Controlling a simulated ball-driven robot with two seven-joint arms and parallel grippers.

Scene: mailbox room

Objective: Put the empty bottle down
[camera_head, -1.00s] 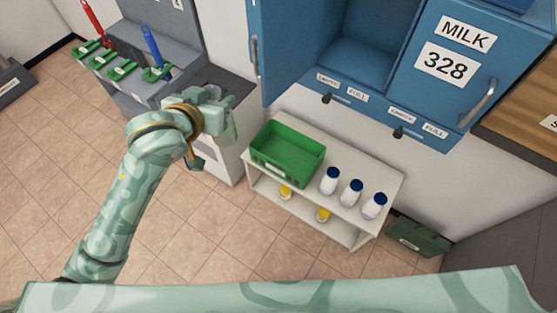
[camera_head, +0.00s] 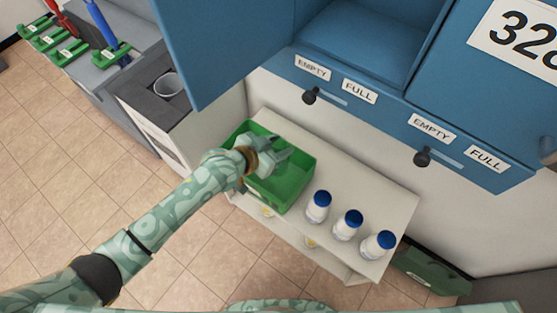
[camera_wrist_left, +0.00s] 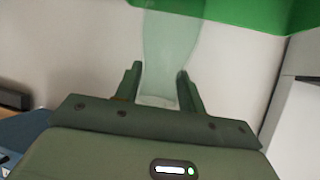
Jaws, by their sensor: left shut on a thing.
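My left gripper (camera_head: 283,156) is over the green crate (camera_head: 290,199) on the white shelf unit. It is shut on a clear, empty bottle (camera_wrist_left: 166,50), seen between its two fingers in the left wrist view. The bottle's far part overlaps the crate's green wall (camera_wrist_left: 262,14) there. In the head view the bottle is hard to make out against the gripper and crate. I cannot tell whether the bottle touches the crate. My right gripper is not in view.
Several white bottles with blue caps (camera_head: 347,224) stand on the shelf top (camera_head: 384,187) right of the crate. Blue lockers (camera_head: 398,110) hang above, with an open door (camera_head: 212,45) at left. A grey counter (camera_head: 150,80) with a round opening stands left.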

